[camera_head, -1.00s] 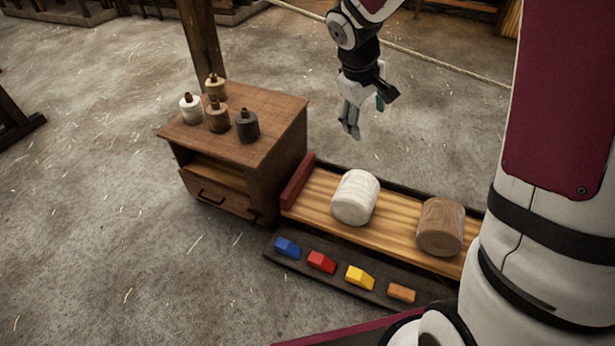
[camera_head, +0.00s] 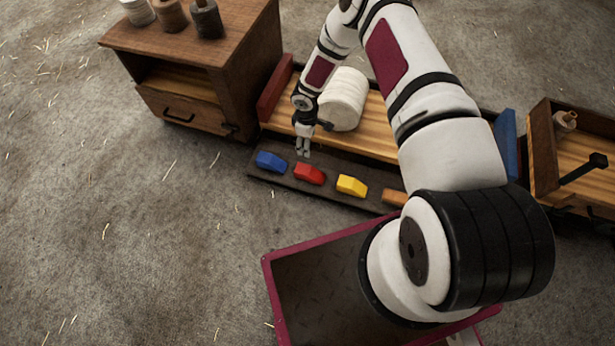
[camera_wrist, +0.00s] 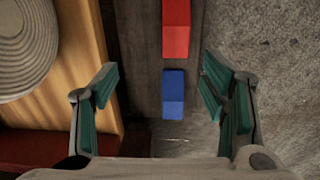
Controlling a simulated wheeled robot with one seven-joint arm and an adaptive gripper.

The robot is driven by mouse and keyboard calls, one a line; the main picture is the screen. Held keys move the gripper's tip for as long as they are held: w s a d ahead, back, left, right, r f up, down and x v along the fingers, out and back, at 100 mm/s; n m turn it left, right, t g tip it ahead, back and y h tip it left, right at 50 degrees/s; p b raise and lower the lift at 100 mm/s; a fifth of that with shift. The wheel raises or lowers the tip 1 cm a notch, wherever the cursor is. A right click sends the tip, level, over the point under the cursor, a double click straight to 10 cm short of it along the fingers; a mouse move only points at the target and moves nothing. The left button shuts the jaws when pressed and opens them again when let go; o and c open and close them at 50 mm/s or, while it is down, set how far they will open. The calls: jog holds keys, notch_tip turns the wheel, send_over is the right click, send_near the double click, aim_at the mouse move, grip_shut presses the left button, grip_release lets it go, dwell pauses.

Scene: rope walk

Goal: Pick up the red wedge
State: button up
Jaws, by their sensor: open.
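The red wedge (camera_head: 309,174) lies on a dark low strip, between the blue wedge (camera_head: 271,161) and the yellow wedge (camera_head: 352,186). My gripper (camera_head: 303,148) is open and empty, just behind and above the red and blue wedges. In the wrist view, the red wedge (camera_wrist: 176,28) is at the top, cut by the picture edge, beyond the fingertips. The blue wedge (camera_wrist: 173,95) appears between my open fingers (camera_wrist: 160,75), nearer the right one.
The dark strip (camera_head: 329,193) runs along a wooden bed holding a white rope coil (camera_head: 344,98). An orange-brown block (camera_head: 395,197) sits right of the yellow wedge, partly behind my arm. A drawer cabinet (camera_head: 182,103) stands left.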

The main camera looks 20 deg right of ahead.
send_near(307, 170)
jog(key=f+b, duration=0.1)
jog(key=f, duration=0.1)
jog(key=f+b, duration=0.2)
jog(key=f, duration=0.1)
jog(key=shift+w+d+f, duration=0.15)
jog(key=shift+w+f, duration=0.1)
jog(key=shift+s+f+b, duration=0.15)
jog(key=shift+f+b, duration=1.75)
jog(key=shift+f, duration=1.25)
jog(key=c, duration=1.4)
jog(key=shift+o, duration=0.2)
jog(key=shift+r, duration=0.1)
